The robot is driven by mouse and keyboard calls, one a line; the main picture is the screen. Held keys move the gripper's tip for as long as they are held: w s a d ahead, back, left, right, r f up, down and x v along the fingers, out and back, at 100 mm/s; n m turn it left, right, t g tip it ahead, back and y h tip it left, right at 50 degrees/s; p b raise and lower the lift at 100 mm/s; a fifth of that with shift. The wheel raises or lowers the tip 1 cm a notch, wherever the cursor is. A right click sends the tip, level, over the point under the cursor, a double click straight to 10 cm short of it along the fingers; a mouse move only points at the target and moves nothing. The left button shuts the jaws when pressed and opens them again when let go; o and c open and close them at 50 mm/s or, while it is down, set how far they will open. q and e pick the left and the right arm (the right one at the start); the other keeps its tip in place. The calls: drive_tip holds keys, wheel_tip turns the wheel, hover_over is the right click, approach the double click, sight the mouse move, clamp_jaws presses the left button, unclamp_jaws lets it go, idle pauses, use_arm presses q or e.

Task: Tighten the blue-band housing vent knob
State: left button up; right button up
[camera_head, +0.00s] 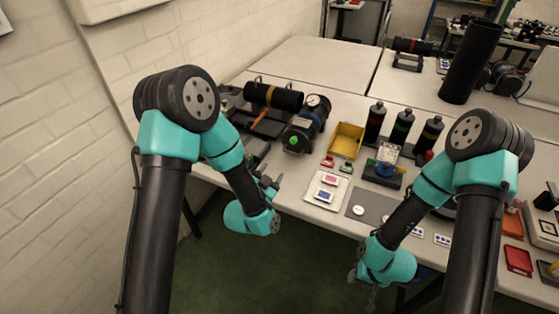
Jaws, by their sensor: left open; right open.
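A dark cylindrical housing (302,135) lies on the table left of centre, with a round gauge on top and a green knob (293,142) at its near end. A bluish band seems to ring it, but it is too small to be sure. My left gripper (271,183) is open and empty at the table's front edge, in front of the housing and apart from it. My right gripper (362,290) is open, low in front of the table, far from the housing.
A yellow-banded cylinder (285,99) lies on a stand at the left. A yellow bin (345,138), upright banded bottles (402,130) and a blue-knobbed block (385,171) stand to the right. A white tray (326,190) and grey mat (371,208) lie near the front edge.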

sight(292, 142)
use_arm(q)
drive_tip(key=n, duration=0.5)
drive_tip(key=shift+w, duration=0.35)
drive_tip(key=shift+d, duration=0.1)
drive_tip(key=x, duration=1.7)
drive_tip(key=shift+w+d, duration=0.1)
drive_tip(key=shift+w, duration=0.05)
drive_tip(key=c, duration=0.9)
